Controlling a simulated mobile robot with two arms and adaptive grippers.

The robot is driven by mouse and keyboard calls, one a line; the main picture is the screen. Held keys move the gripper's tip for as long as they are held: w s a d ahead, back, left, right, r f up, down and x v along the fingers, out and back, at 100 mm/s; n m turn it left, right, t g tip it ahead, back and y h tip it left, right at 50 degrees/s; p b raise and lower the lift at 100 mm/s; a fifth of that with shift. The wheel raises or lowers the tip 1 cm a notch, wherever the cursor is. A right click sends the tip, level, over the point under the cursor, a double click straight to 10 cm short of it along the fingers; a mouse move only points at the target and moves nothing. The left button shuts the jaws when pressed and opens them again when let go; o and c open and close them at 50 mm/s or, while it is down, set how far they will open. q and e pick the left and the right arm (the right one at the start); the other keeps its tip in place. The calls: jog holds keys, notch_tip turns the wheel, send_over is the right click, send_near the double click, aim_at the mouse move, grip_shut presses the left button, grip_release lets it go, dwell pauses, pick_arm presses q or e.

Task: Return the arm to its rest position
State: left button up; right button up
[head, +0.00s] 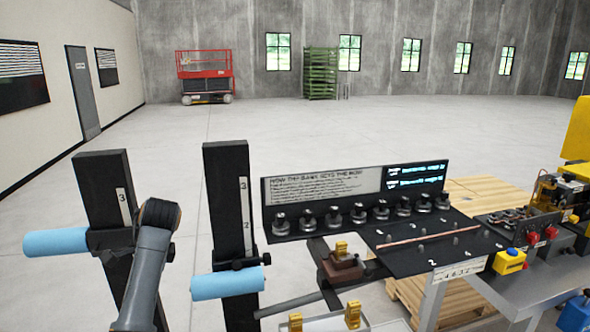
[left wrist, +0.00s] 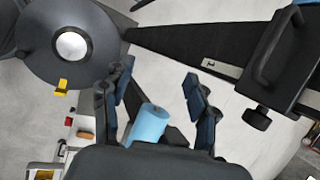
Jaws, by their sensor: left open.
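My left arm (head: 150,262) rises from the lower left in the head view, beside a black post with a light blue roller (head: 56,242). Its gripper does not show there. In the left wrist view my left gripper (left wrist: 158,82) is open, its two dark fingers spread apart. A light blue cylinder (left wrist: 149,124) shows between the finger bases; I cannot tell how far beyond them it lies. The copper tube (head: 415,241) lies on the black fixture plate (head: 455,262) in the head view, away from my left arm. My right gripper is not in view.
A second black post (head: 228,185) with a blue roller (head: 228,283) stands right of my arm. A black post (left wrist: 190,50) and bracket (left wrist: 285,62) are close by in the wrist view. A yellow button box (head: 509,262) sits on the right bench. The floor behind is open.

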pick_arm(q)
jog(key=s+d+f+n+t+h, duration=0.1)
jog(key=s+d+f+n, duration=0.2)
jog(key=s+f, duration=0.65)
jog(key=s+d+f+n+h, duration=0.1)
jog(key=s+d+f+n, duration=0.15)
jog(key=s+f, duration=0.65)
jog(key=s+d+n+h, duration=0.2)
jog(key=s+d+n, duration=0.15)
jog(key=s, duration=0.65)
jog(key=s+d+n+h, duration=0.15)
jog(key=s+d, duration=0.35)
jog(key=s, duration=0.6)
notch_tip(320, 180, down, 36)
jog(key=s+b, duration=0.1)
jog(key=b, duration=0.7)
jog(key=s+a+f+g+b, duration=0.1)
jog(key=s+f+b, duration=0.2)
jog(key=s+f, duration=0.5)
jog(key=s+a+f+b, duration=0.1)
jog(key=s+f+b, duration=0.2)
jog(key=s+f, duration=0.5)
notch_tip(320, 180, down, 6)
jog(key=shift+s+a+r+g+y, duration=0.15)
jog(key=shift+s+a+g+y, duration=0.1)
jog(key=shift+a+g+y, duration=0.15)
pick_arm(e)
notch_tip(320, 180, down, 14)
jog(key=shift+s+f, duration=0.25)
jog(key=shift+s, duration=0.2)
